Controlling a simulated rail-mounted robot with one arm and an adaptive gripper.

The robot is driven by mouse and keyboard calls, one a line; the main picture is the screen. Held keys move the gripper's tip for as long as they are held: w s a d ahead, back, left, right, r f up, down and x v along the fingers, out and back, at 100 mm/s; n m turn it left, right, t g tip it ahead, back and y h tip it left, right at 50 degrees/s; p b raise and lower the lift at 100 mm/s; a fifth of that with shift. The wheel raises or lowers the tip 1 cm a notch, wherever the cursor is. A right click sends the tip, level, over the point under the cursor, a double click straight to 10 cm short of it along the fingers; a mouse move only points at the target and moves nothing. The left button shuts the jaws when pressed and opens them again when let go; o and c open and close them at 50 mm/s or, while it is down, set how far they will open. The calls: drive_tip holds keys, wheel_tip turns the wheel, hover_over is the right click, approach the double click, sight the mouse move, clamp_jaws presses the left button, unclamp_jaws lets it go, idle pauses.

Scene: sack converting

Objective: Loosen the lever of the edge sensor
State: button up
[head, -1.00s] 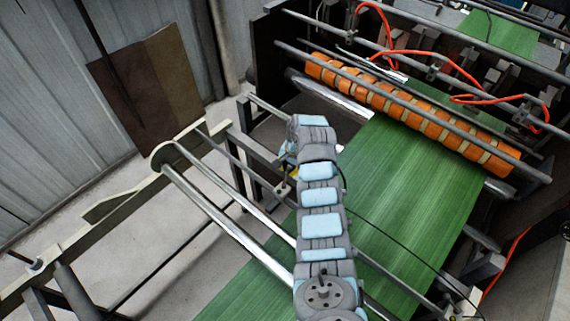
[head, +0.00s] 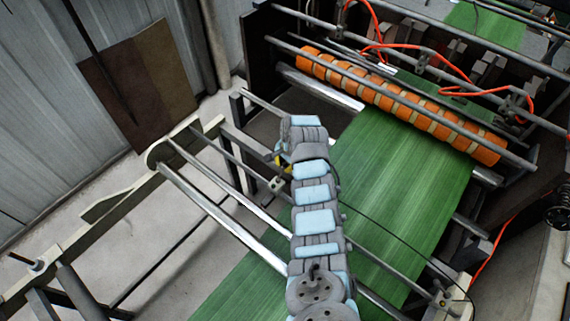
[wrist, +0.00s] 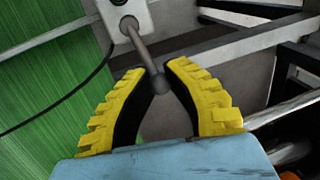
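The edge sensor (wrist: 125,17) is a pale block at the top of the wrist view, with a dark round pivot on its face. Its lever (wrist: 139,42) is a grey rod with a rounded end, reaching from the pivot down toward me. My gripper (wrist: 157,69) has yellow ribbed fingers with black inner pads. They stand apart, one on each side of the lever, and its rounded end lies between them. I cannot tell whether either finger touches it. In the head view, my gripper (head: 281,163) shows as a bit of yellow, mostly hidden by my arm, close to the small sensor block (head: 276,184).
A green web (head: 400,175) runs beside my arm under the orange-ringed roller (head: 400,100). Steel rollers (head: 225,217) and a pale side frame (head: 95,225) lie left. A thin black cable (wrist: 75,90) crosses the web in the wrist view.

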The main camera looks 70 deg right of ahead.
drive_tip(key=o, duration=0.5)
drive_tip(key=shift+w+a, duration=0.1)
drive_tip(key=shift+o, duration=0.2)
drive_tip(key=shift+r, duration=0.1)
drive_tip(key=shift+r, duration=0.55)
wheel_tip(320, 180, up, 10)
drive_tip(key=s, duration=0.2)
drive_tip(key=shift+a+r, duration=0.2)
drive_tip(key=shift+a, duration=0.15)
drive_tip(key=shift+s, duration=0.1)
